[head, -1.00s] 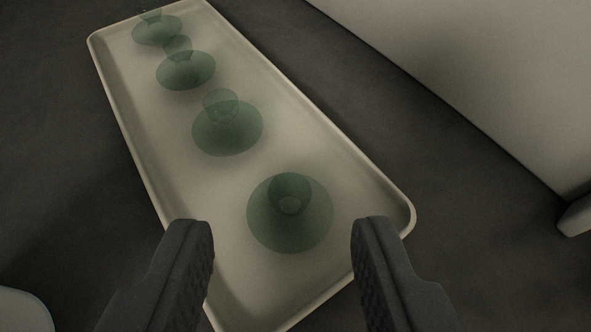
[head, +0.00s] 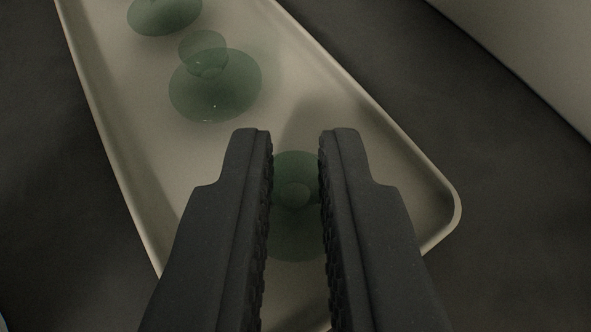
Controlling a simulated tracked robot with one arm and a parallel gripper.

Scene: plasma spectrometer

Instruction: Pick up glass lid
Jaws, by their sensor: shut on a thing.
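My gripper (head: 295,140) is over the near end of the tray, its two dark ridged fingers shut on the nearest glass lid (head: 295,170). This lid is a translucent green disc with a round knob, seen between the fingers; its left and right sides are hidden behind them. I cannot tell whether it still touches the tray. A second glass lid (head: 213,92) with its knob lies farther up the tray. A third glass lid (head: 165,14) is partly cut off at the top edge.
The pale tray (head: 385,130) has a raised rim and runs from upper left to lower right on a dark surface (head: 510,230). A large pale block (head: 530,50) stands at the upper right. Dark surface lies clear on both sides of the tray.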

